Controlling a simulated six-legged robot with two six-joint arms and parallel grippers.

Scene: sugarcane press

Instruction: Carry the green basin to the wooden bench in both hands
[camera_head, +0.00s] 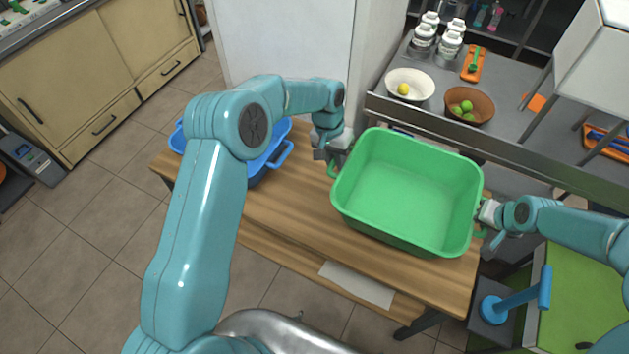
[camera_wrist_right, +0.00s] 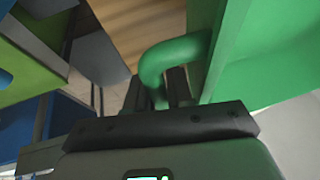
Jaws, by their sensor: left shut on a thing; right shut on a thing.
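The green basin (camera_head: 408,190) is empty and sits at the right part of the wooden bench (camera_head: 285,215), level or nearly so. Whether its base touches the bench top cannot be told. My left gripper (camera_head: 333,160) is shut on the basin's left handle, which is mostly hidden by the fingers. My right gripper (camera_head: 485,226) is at the basin's right side. In the right wrist view the right gripper's fingers (camera_wrist_right: 160,92) are shut on the basin's curved green handle (camera_wrist_right: 172,58), beside the basin's wall.
A blue basin (camera_head: 265,158) stands on the bench's left end, partly behind my left arm. A metal counter (camera_head: 440,98) with a white bowl (camera_head: 418,82) and a brown bowl of limes (camera_head: 481,100) runs behind the bench. A green-topped cabinet (camera_head: 580,310) stands at right.

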